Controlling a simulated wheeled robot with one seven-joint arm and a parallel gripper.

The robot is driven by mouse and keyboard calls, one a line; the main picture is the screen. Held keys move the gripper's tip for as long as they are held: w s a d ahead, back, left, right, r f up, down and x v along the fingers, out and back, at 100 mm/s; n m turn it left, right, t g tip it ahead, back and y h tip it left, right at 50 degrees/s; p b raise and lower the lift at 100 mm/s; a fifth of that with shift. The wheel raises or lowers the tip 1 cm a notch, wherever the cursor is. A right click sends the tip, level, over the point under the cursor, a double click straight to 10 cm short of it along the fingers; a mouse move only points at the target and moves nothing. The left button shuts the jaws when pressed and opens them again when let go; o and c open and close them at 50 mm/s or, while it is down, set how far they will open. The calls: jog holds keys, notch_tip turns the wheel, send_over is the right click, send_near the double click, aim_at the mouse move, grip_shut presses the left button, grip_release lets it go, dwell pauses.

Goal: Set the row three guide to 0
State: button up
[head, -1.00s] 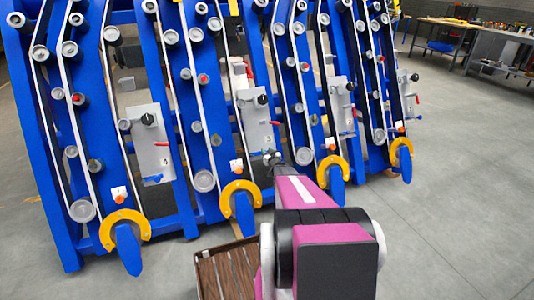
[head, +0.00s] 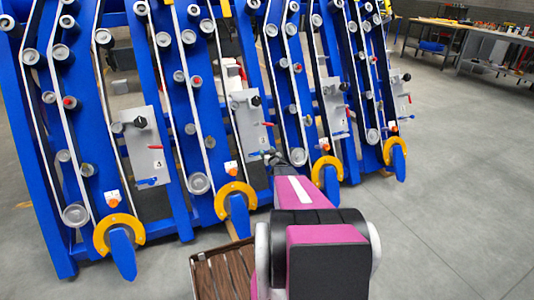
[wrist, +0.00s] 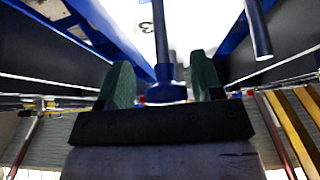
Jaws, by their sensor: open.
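The row three panel (head: 252,115) is a grey plate with a black knob, a red lever and a small number label. A blue handle (head: 261,153) is at its lower edge. In the wrist view the white plate (wrist: 185,25) carries a 3. A blue rod with a wide round end (wrist: 166,92) lies between the two green fingers of my gripper (wrist: 163,82). The fingers are open, with a gap visible on each side of it. In the head view my gripper (head: 277,160) is at the panel's lower edge, partly hidden by my arm.
The row four panel (head: 147,145) stands to the left and another panel (head: 334,105) to the right, on blue frames with yellow guides (head: 236,200). A second dark blue rod (wrist: 258,28) hangs at upper right in the wrist view. Open floor extends right.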

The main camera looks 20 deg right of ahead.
jog(key=s, duration=1)
jog(key=shift+s+d, duration=0.15)
jog(key=shift+s, duration=0.2)
jog(key=s+a+r+g, duration=0.3)
jog(key=s+a+g, duration=0.3)
jog(key=s+a, duration=0.2)
jog(key=s+a+r+g, duration=0.4)
jog(key=s+a+g, duration=0.2)
jog(key=s+a, duration=0.2)
jog(key=s+a+r+g, duration=0.3)
jog(key=s+a+g, duration=0.3)
jog(key=a, duration=0.5)
jog(key=shift+s+a+r+h, duration=0.2)
jog(key=shift+s+r+h, duration=0.15)
jog(key=shift+s, duration=0.85)
dwell(0.3)
